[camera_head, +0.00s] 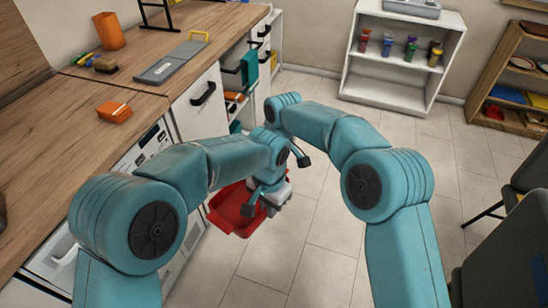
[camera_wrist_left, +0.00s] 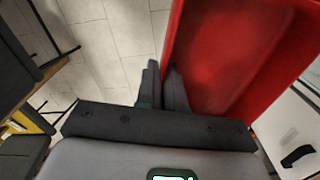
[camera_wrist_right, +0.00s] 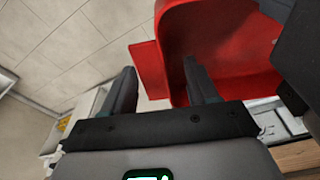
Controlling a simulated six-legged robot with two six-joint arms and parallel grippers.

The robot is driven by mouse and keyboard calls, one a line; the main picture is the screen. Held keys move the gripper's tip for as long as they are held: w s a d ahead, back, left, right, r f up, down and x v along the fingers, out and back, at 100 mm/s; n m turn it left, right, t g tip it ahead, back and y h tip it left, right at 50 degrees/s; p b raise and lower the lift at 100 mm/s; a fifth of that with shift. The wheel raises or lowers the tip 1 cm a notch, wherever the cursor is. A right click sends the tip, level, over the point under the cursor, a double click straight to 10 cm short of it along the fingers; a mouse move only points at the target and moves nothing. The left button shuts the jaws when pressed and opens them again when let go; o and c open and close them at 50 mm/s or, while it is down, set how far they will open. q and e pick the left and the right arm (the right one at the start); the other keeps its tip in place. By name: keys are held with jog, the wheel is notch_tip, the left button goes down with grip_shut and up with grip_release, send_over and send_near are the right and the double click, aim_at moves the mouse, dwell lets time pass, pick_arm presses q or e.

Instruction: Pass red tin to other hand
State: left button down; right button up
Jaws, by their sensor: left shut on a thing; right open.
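The red tin (camera_head: 228,212) is an open, tray-like container held above the floor beside the counter. My left gripper (camera_head: 250,207) is shut on its edge; in the left wrist view the closed fingers (camera_wrist_left: 164,82) meet at the near rim of the tin (camera_wrist_left: 235,50). In the right wrist view my right gripper (camera_wrist_right: 160,85) is open, with a projecting flat part of the red tin (camera_wrist_right: 225,45) between its spread fingers. I cannot tell if either finger touches it. In the head view the right gripper is mostly hidden behind the arms.
A white shelf (camera_head: 385,92) and dark chairs stand right. Tiled floor between is clear.

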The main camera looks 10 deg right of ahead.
grip_shut()
pick_arm(q)
jog(key=c, duration=1.2)
grip_release()
jog(key=shift+r, duration=0.1)
